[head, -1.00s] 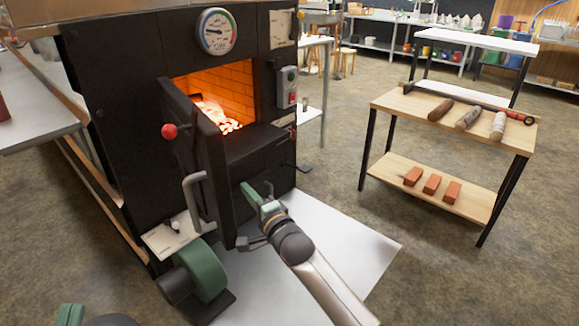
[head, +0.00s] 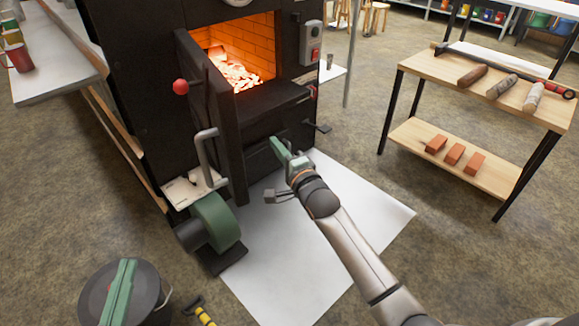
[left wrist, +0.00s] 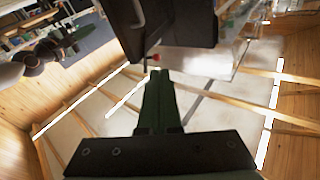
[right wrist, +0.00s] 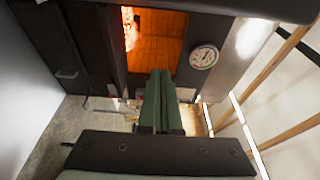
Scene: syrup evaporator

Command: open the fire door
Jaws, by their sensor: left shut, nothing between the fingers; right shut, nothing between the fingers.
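The fire door (head: 208,115) is a thick black slab on the left side of the firebox opening. It stands swung well out, with glowing embers and orange brick (head: 243,60) showing behind it. A red ball knob (head: 181,87) sticks out on its left face. My right gripper (head: 278,150) is shut and empty, to the right of the door, below the opening's ledge. In the right wrist view its green fingers (right wrist: 160,98) are together, with the glowing opening beyond. My left gripper (head: 124,285) is shut and empty at the lower left, over a dark bucket, apart from the door.
A green blower (head: 215,222) and a grey bent handle (head: 207,150) stand by the door's lower left. A dark bucket (head: 150,290) is at the lower left. A wooden shelf cart (head: 420,65) with logs and bricks stands right. White floor sheet (head: 300,255) lies in front.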

